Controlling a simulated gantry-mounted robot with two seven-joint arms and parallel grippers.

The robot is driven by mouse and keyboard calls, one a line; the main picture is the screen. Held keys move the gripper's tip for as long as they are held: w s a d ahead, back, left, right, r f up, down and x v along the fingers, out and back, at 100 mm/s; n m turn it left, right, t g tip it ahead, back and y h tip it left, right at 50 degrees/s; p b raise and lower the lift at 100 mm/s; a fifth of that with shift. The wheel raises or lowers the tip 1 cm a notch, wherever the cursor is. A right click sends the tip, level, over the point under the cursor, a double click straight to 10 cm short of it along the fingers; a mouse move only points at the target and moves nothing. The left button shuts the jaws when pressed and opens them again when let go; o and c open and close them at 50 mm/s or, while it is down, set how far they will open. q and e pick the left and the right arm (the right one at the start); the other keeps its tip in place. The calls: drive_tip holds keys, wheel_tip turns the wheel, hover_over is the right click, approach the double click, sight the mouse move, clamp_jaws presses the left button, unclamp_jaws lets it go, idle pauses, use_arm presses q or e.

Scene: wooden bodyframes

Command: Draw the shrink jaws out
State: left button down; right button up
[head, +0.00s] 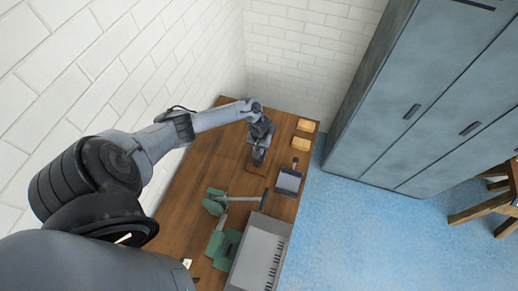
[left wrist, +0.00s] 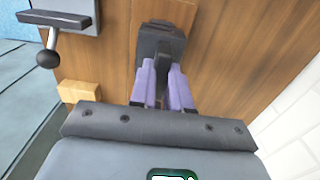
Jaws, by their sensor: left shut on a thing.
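My left gripper (head: 259,156) is low over the wooden bench, near its far end. In the left wrist view its two lavender fingers (left wrist: 164,80) are closed around a dark grey block (left wrist: 160,42), which appears to be the shrink jaws. The block's lower part is hidden between the fingers, and I cannot tell whether it is lifted or still seated. A small brown wooden base (head: 257,168) lies beneath the gripper. My right gripper is not in view.
A grey box (head: 288,181) with a black-knobbed lever (left wrist: 50,50) stands beside the gripper. Wooden blocks (head: 304,125) lie at the bench's edge. A green machine (head: 222,245) and a pale grey panelled unit (head: 262,250) occupy the near end. A white brick wall borders the bench.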

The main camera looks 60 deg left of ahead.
use_arm(q)
drive_tip(key=shift+w+f, duration=0.1)
drive_tip(key=shift+f, duration=0.35)
drive_tip(key=c, duration=1)
unclamp_jaws()
drive_tip(key=shift+f, duration=0.1)
wheel_tip(320, 180, up, 11)
drive_tip(key=p, duration=0.1)
drive_tip(key=shift+p, duration=0.35)
